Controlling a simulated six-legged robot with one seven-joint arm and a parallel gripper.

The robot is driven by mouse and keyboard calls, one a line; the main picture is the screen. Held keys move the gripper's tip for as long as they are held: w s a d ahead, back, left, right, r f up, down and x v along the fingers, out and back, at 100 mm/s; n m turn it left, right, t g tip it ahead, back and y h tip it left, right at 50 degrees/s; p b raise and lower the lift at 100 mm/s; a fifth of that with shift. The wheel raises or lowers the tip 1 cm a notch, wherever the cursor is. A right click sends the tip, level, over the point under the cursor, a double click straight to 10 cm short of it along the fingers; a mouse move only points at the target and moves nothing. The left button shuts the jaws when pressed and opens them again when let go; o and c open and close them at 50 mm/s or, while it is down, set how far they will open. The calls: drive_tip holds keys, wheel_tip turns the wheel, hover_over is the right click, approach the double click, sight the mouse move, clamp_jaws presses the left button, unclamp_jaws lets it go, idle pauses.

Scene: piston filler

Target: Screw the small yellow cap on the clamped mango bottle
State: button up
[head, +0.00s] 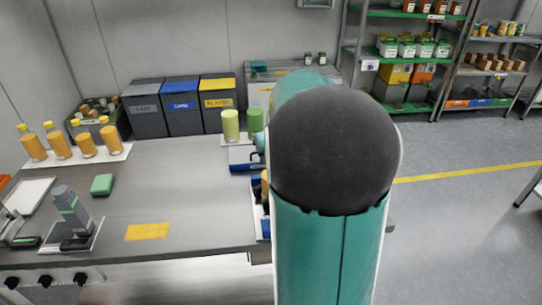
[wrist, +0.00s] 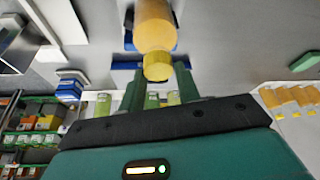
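The mango bottle (wrist: 153,22) is orange and stands in a blue clamp (wrist: 130,64), seen upside down in the wrist view. In the head view only a sliver of the bottle (head: 265,185) shows beside my arm. The small yellow cap (wrist: 157,66) is at the bottle's mouth end, between the fingertips of my gripper (wrist: 159,68). The two teal fingers appear to press on its sides. The cap lines up closely with the bottle neck; I cannot tell whether its threads are engaged. My arm hides the gripper and cap in the head view.
Capped orange bottles (head: 87,145) stand on a white tray at the left. Two green bottles (head: 231,124) stand behind the clamp. The middle bench is mostly clear.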

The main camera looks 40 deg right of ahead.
drive_tip(key=c, duration=0.6)
clamp_jaws()
drive_tip(key=m+h, duration=0.1)
drive_tip(key=m, duration=0.2)
drive_tip(key=m+g+h, duration=0.1)
drive_tip(key=m, duration=0.2)
drive_tip(key=shift+a+m+g, duration=0.1)
drive_tip(key=shift+m+g, duration=0.2)
drive_tip(key=shift+m, duration=0.1)
drive_tip(key=m+g+h, duration=0.1)
drive_tip(key=m, duration=0.2)
drive_tip(key=shift+m, duration=0.4)
drive_tip(key=m+g, duration=0.2)
drive_tip(key=m, duration=0.2)
drive_tip(key=shift+f, duration=0.1)
drive_tip(key=o, duration=1.1)
unclamp_jaws()
drive_tip(key=shift+o, duration=0.2)
